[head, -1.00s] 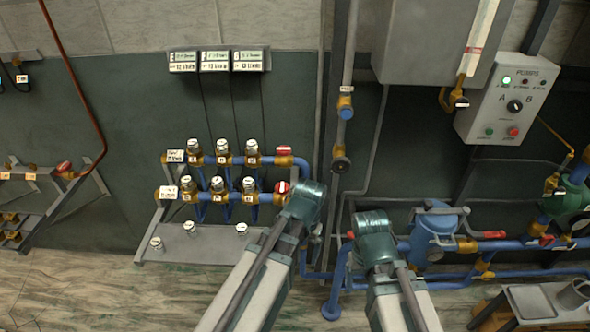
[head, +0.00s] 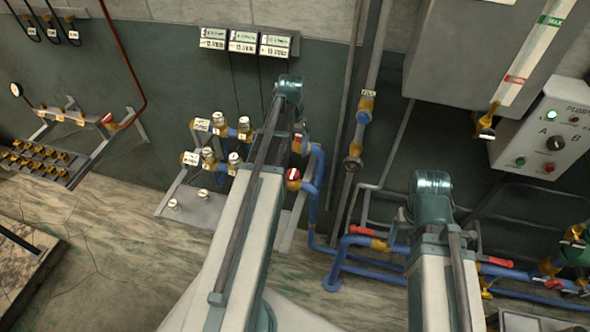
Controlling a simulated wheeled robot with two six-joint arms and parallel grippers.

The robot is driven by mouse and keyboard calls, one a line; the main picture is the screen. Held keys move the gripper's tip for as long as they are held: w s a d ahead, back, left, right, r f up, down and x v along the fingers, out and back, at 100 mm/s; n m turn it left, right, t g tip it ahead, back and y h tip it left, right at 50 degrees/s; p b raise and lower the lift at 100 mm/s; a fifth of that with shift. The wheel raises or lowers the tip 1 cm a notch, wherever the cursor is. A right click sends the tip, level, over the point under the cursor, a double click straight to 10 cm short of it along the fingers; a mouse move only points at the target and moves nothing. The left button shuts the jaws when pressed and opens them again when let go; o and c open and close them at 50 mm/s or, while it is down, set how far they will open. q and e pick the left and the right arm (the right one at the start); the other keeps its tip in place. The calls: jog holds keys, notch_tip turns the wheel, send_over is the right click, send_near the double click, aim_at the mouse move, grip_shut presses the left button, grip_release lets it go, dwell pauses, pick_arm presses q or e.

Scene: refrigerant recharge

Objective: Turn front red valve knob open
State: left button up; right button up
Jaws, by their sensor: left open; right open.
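A red round valve knob with a white mark (head: 293,175) sits at the right end of the front row of the pipe manifold, on a blue pipe. A second red knob (head: 299,141) shows partly behind my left arm at the end of the rear row. My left arm crosses the manifold and hides its middle. My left gripper is hidden, so I cannot see how it stands to the front knob. My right arm rises in front of the blue floor pipes at the right; its gripper is hidden too.
Several white-capped valves (head: 208,153) stand left of my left arm. Three displays (head: 243,40) hang above. A red lever (head: 362,230) sits on the floor piping. A grey pipe (head: 371,70) runs down the wall, and a pump control box (head: 545,130) hangs right. Floor at left is partly clear.

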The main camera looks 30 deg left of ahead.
aim_at(293, 174)
pick_arm(q)
notch_tip(293, 174, down, 14)
jog(key=b, duration=1.3)
jog(key=shift+r, duration=0.15)
jog(key=shift+r, duration=0.1)
jog(key=c, duration=1.4)
